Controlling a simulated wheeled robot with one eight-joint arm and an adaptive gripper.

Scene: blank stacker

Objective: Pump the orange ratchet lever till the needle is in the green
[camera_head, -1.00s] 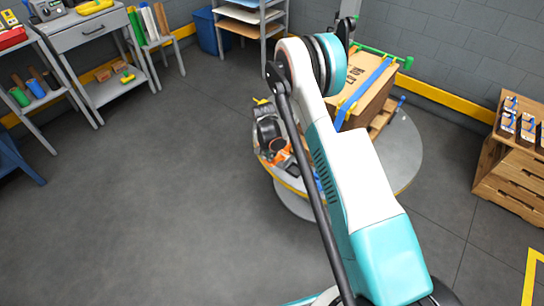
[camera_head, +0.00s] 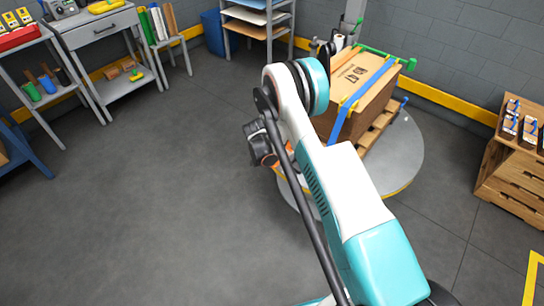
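A small patch of orange (camera_head: 289,148) shows between the dark rod and the white link of my arm. I cannot tell whether it is the ratchet lever. No gauge, needle or green zone can be made out. A dark rounded part (camera_head: 261,150), seemingly my wrist, shows left of the arm. My gripper's fingers are hidden behind the arm. A brown carton (camera_head: 352,82) with a blue strap (camera_head: 347,115) around it sits on a wooden pallet (camera_head: 383,125) behind the arm.
The pallet stands on a round grey platform (camera_head: 402,160) with a yellow edge. A green bar (camera_head: 388,54) is by the carton. A wooden crate stand (camera_head: 511,180) is at right, a grey workbench (camera_head: 95,28) at far left. The floor at left is clear.

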